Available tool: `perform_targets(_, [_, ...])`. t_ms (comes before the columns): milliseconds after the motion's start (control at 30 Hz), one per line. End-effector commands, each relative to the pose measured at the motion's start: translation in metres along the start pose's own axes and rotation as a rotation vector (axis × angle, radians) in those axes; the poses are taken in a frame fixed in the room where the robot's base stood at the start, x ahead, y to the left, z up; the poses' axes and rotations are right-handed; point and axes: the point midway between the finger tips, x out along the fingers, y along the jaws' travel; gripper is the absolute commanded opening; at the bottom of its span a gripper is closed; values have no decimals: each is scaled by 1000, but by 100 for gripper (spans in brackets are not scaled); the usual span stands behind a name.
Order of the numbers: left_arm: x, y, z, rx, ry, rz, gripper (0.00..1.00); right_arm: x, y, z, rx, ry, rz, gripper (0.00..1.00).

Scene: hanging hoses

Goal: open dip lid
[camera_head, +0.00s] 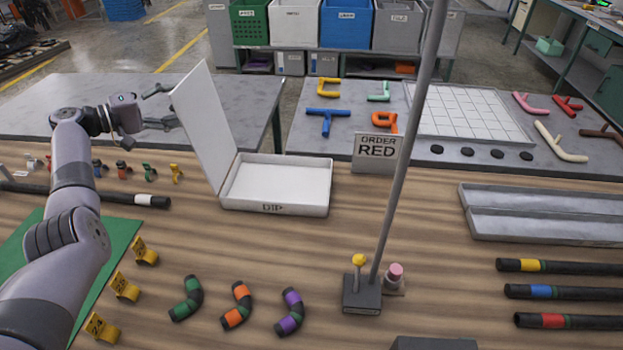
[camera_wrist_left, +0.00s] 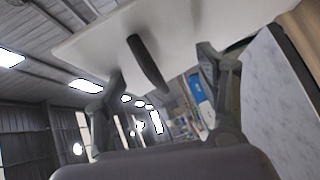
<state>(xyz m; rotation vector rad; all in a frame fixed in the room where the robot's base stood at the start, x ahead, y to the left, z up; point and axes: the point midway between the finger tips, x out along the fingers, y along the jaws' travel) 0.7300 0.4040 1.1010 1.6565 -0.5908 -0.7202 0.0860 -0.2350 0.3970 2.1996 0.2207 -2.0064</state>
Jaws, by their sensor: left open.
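The DIP box (camera_head: 298,209) is a shallow white tray on the wooden table, labelled "DIP" on its front, and its inside looks empty. Its white lid (camera_head: 203,120) stands raised at the box's left edge, leaning a little to the left. My left gripper (camera_head: 166,106) is open at the lid's left, outer side, near its upper part. In the left wrist view the lid (camera_wrist_left: 205,30) spans the top, and its dark handle (camera_wrist_left: 148,62) sticks out between my spread fingers (camera_wrist_left: 160,75). Whether the fingers touch it is unclear. My right gripper is not in view.
A sign reading "ORDER RED" (camera_head: 381,152) stands right of the box. A tall grey pole (camera_head: 407,140) rises from a base with a yellow-knobbed lever (camera_head: 358,260). Dark hose pieces (camera_head: 289,312) lie in front. A grey tray (camera_head: 540,213) is at the right.

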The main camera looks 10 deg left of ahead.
Motion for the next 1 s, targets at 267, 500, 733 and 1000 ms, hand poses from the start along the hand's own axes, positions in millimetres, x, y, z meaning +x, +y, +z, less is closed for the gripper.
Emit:
perform_targets(267, [-1,0,0,0,0,0,67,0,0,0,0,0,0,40])
perform_targets(500, [-18,0,0,-1,1,-1,67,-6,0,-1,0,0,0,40])
perform_targets(733, [-36,0,0,0,1,-1,67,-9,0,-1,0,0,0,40])
perform_targets(1000, [-58,0,0,1,2,-1,67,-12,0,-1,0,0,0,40])
